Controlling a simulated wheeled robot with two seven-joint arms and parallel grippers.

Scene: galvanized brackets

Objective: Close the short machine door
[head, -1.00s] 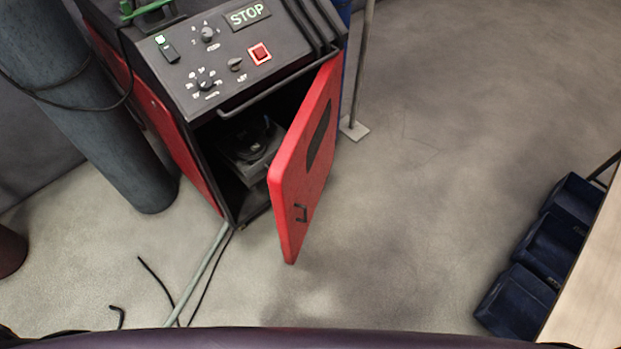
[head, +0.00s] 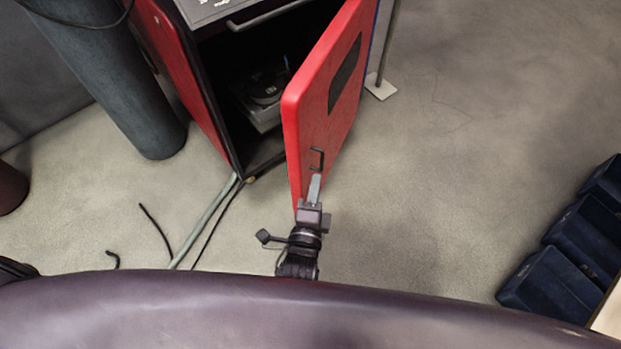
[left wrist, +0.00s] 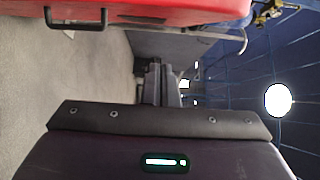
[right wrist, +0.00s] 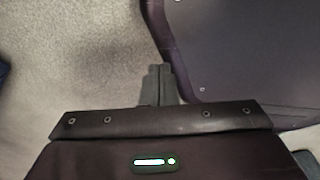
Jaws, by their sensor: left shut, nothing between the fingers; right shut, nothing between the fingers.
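The red machine door (head: 318,115) stands open in the head view, swung out from the dark cabinet opening. It has a dark window panel and a small black handle (head: 317,159) near its lower free edge. My left gripper (head: 314,187) is shut and empty, just below the handle by the door's lower corner. I cannot tell whether it touches the door. In the left wrist view the door (left wrist: 170,10) and handle (left wrist: 76,22) lie along the top, beyond the shut fingers (left wrist: 161,68). My right gripper (right wrist: 157,75) is shut and empty over the floor in the right wrist view.
A dark device (head: 262,90) sits inside the cabinet. A dark cylinder (head: 110,75) stands left of it. Hoses (head: 203,222) lie on the floor. Blue bins (head: 550,285) stand at the right.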

